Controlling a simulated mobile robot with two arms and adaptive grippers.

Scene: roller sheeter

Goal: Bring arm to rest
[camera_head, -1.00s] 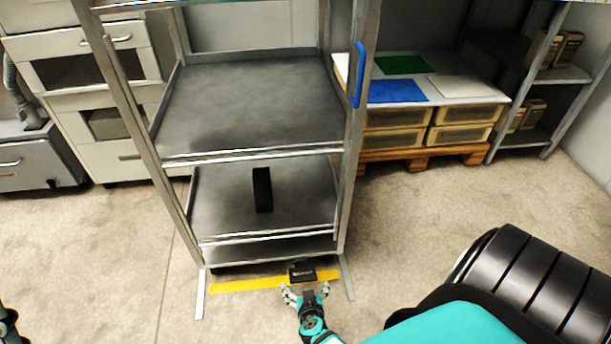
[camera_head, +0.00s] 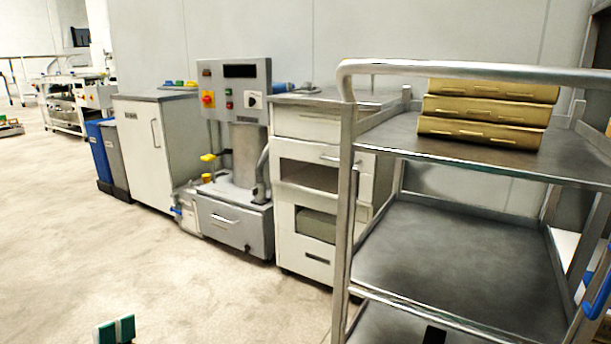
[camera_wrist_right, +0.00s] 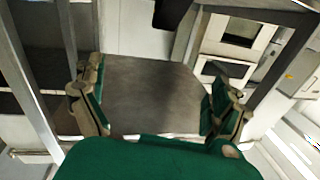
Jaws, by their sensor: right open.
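In the right wrist view my right gripper (camera_wrist_right: 155,100) is open, its two green-padded fingers wide apart with nothing held between them. A grey metal shelf surface shows behind the gap. What looks like my left gripper (camera_head: 116,329) shows as two green and white tips at the bottom edge, low over the floor. Most of it is cut off, so I cannot tell whether it is open or shut.
A metal trolley (camera_head: 347,200) stands at the right, with stacked tan boxes (camera_head: 485,112) on top. A drawer cabinet (camera_head: 307,125), a grey machine (camera_head: 235,220) and a white cabinet (camera_head: 148,150) line the wall. Floor at left is clear.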

